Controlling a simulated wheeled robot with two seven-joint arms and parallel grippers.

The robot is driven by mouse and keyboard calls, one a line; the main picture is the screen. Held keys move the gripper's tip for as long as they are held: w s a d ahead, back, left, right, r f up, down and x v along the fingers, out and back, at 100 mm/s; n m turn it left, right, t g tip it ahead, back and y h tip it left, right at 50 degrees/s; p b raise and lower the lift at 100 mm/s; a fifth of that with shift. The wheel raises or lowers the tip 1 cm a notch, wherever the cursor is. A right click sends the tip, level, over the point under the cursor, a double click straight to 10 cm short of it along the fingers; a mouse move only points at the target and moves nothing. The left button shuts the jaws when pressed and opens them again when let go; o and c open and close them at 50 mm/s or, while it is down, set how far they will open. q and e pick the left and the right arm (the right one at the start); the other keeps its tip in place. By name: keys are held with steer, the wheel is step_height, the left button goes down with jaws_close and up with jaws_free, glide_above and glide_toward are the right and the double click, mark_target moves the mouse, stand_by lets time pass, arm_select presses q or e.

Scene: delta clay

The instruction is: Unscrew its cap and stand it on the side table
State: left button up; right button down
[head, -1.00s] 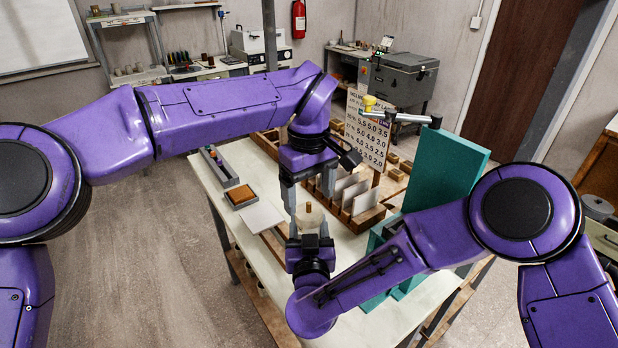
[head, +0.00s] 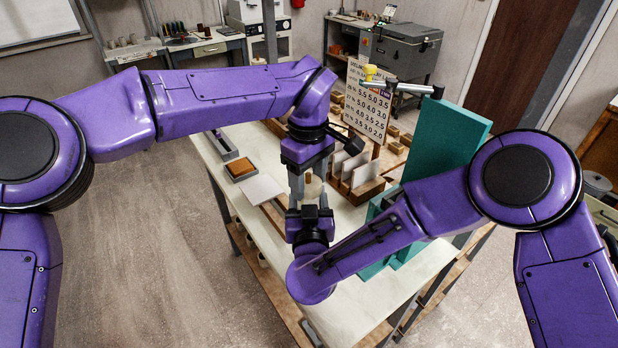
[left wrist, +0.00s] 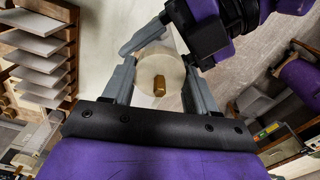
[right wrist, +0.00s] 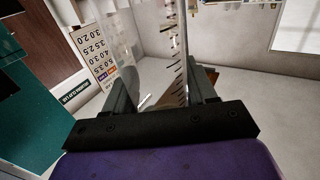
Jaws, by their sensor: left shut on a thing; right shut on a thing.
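A clear jar with black graduation marks (right wrist: 181,50) stands between the fingers of my right gripper (right wrist: 165,85), which is shut on it. Its round cream cap (left wrist: 172,72) with a brass-coloured knob (left wrist: 159,84) sits between the fingers of my left gripper (head: 309,186), which is shut on it from above. In the head view the left gripper points down and the right gripper's fingers point up, meeting at the jar over the pale worktable (head: 355,318). The arms and fingers hide most of the jar. I cannot tell whether the cap's thread is loose. Which surface is the side table is unclear.
A teal stand (head: 447,150) rises right of the arms. A printed number board (head: 368,100) and a wooden rack with pale plates (head: 362,190) are behind the jar. A white tile (head: 262,190) lies left. The table's front is mostly clear.

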arm_select(q)
steer(key=n, duration=0.5)
steer(key=shift+n, duration=0.4)
arm_select(e)
steer(key=shift+s+f, duration=0.15)
steer(key=shift+f, duration=0.2)
arm_select(q)
steer(key=n, duration=1.5)
steer(key=shift+s, duration=0.1)
arm_select(e)
steer(key=shift+d, duration=0.1)
arm_select(q)
steer(key=n, duration=0.6)
steer(key=shift+s, duration=0.1)
steer(key=n, duration=0.8)
steer(key=shift+s+n, duration=0.1)
steer(key=shift+n, duration=0.3)
steer(key=n, duration=0.3)
steer(key=shift+d+r+n, duration=0.1)
steer(key=shift+n, duration=0.2)
